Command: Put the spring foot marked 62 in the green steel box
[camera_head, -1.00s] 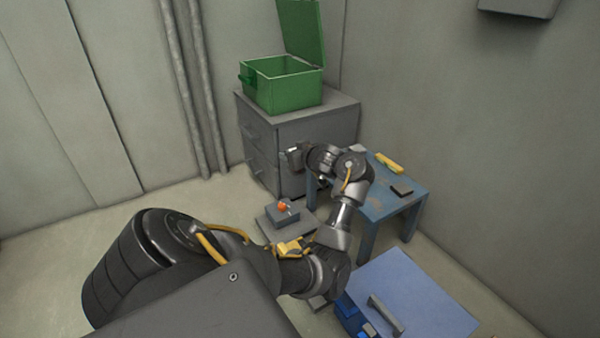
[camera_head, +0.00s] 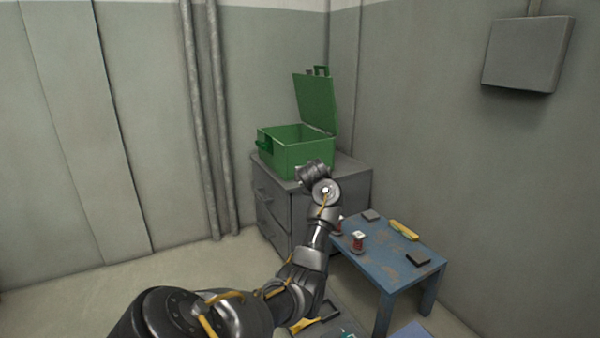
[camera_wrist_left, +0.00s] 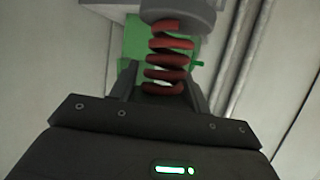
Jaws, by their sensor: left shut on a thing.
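The green steel box (camera_head: 290,158) stands on a grey cabinet with its lid (camera_head: 317,104) up; its green also shows behind the spring in the left wrist view (camera_wrist_left: 133,48). My left gripper (camera_wrist_left: 162,88) is shut on a spring foot (camera_wrist_left: 168,60), a red coil with a grey cap. No number is readable on it. In the head view my left gripper (camera_head: 303,172) is at the front of the box, mostly hidden by my wrist, and the held foot cannot be made out. My right gripper is not in view.
On the blue table (camera_head: 385,272) stands another red spring foot (camera_head: 358,242) with a pale top; another red piece is partly hidden by my arm. A yellow tool (camera_head: 403,230) and dark blocks (camera_head: 418,258) lie there. The grey cabinet (camera_head: 345,190) backs onto the wall.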

